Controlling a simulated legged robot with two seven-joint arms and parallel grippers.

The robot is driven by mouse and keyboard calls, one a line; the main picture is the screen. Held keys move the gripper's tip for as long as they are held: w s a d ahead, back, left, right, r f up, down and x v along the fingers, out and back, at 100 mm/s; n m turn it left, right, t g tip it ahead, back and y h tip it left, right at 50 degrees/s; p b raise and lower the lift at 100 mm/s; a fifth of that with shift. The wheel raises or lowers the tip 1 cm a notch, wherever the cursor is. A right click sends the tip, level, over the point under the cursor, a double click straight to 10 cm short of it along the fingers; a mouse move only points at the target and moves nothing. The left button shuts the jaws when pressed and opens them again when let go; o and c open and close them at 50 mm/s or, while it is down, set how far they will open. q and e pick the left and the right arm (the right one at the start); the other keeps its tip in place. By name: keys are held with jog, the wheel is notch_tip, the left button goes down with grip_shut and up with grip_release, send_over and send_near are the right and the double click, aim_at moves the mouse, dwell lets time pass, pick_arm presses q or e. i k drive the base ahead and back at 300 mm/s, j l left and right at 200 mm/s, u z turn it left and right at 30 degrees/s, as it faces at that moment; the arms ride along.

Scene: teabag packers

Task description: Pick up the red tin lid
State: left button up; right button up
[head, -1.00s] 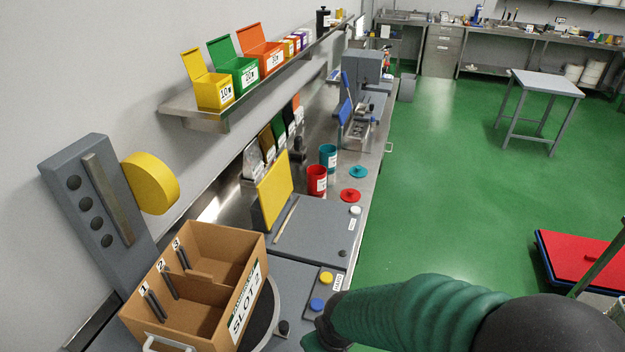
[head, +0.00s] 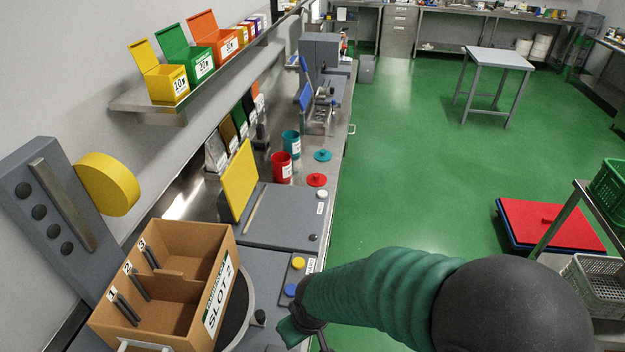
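The red tin lid (head: 317,180) is a small flat disc with a knob, lying on the steel bench near its right edge. It lies to the right of the open red tin (head: 281,168). My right gripper (head: 300,328) is at the bottom, well nearer to me than the lid, beside the panel with yellow and blue buttons. Its fingers are dark and partly hidden by the green-sleeved arm, so I cannot tell whether they are open. My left gripper is not in view.
A teal tin (head: 291,143) and teal lid (head: 322,156) stand just beyond. A grey machine with a raised yellow flap (head: 239,180) and a cardboard box (head: 213,252) labelled SLOT 2 lie nearer. A large red panel (head: 548,222) lies at floor level on the right.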

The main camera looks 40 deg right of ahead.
aim_at(316, 178)
jog(key=k, duration=0.55)
jog(key=k+u, duration=0.2)
jog(key=u, duration=0.2)
jog(key=k+u, duration=0.2)
jog(key=u, duration=0.2)
jog(key=k+u, duration=0.2)
jog(key=u, duration=0.2)
jog(key=i+l, duration=0.1)
jog(key=l, duration=0.55)
jog(key=i+l, duration=0.1)
jog(key=l, duration=0.55)
jog(key=i+l, duration=0.1)
jog(key=l, duration=0.5)
jog(key=i+l, duration=0.1)
jog(key=l, duration=0.55)
jog(key=i+l, duration=0.1)
jog(key=l, duration=0.55)
jog(key=i+l, duration=0.1)
jog(key=l, duration=0.55)
jog(key=i+l, duration=0.1)
jog(key=l, duration=0.55)
jog(key=i+l, duration=0.1)
jog(key=l, duration=0.55)
